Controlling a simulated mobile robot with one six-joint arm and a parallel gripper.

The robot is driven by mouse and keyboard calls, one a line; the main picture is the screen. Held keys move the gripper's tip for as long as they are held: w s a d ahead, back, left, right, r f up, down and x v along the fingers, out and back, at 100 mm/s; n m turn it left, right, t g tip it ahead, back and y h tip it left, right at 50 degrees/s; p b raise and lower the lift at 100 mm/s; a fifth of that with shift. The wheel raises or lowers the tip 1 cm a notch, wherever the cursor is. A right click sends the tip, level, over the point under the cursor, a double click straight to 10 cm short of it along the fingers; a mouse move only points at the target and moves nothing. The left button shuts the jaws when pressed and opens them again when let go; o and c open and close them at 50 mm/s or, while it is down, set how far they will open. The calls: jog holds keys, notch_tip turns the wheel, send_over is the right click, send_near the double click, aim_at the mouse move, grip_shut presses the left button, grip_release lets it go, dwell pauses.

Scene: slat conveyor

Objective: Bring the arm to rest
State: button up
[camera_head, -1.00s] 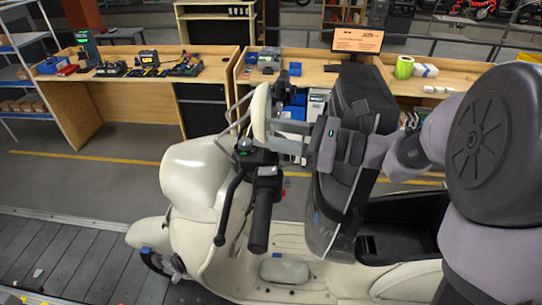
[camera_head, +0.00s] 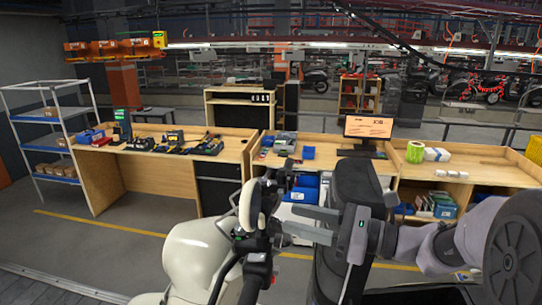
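My arm reaches in from the right edge. My gripper (camera_head: 282,222) points left, its two grey fingers apart with a gap between them. Their tips are close to a cream oval part with a dark rim (camera_head: 248,206) above the scooter's handlebar; whether they touch it cannot be told. I see nothing clearly held between the fingers. The cream scooter (camera_head: 198,262) stands below, its lower body cut off by the frame. My gripper and forearm hide part of its dark seat (camera_head: 357,188).
Behind stand wooden workbenches (camera_head: 245,178) with tools, blue bins (camera_head: 305,190) and a monitor (camera_head: 368,127). A shelf rack (camera_head: 50,150) is at the left. Grey floor (camera_head: 110,245) is open between the benches and the scooter.

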jog(key=s+a+f+n+g+h, duration=0.1)
jog(key=s+a+n+g+h, duration=0.15)
jog(key=s+n, duration=0.35)
jog(key=s+a+f+n+g+h, duration=0.2)
jog(key=s+n+h, duration=0.15)
jog(key=s, duration=0.45)
jog(key=s+d+n+t+h, duration=0.4)
jog(key=s+d+n+h, duration=0.1)
jog(key=d+n+h, duration=0.3)
notch_tip(320, 180, down, 42)
jog(key=s+b, duration=0.2)
jog(key=b, duration=3.6)
jog(key=shift+s+d+g, duration=0.35)
jog(key=shift+s, duration=0.05)
jog(key=shift+a, duration=0.1)
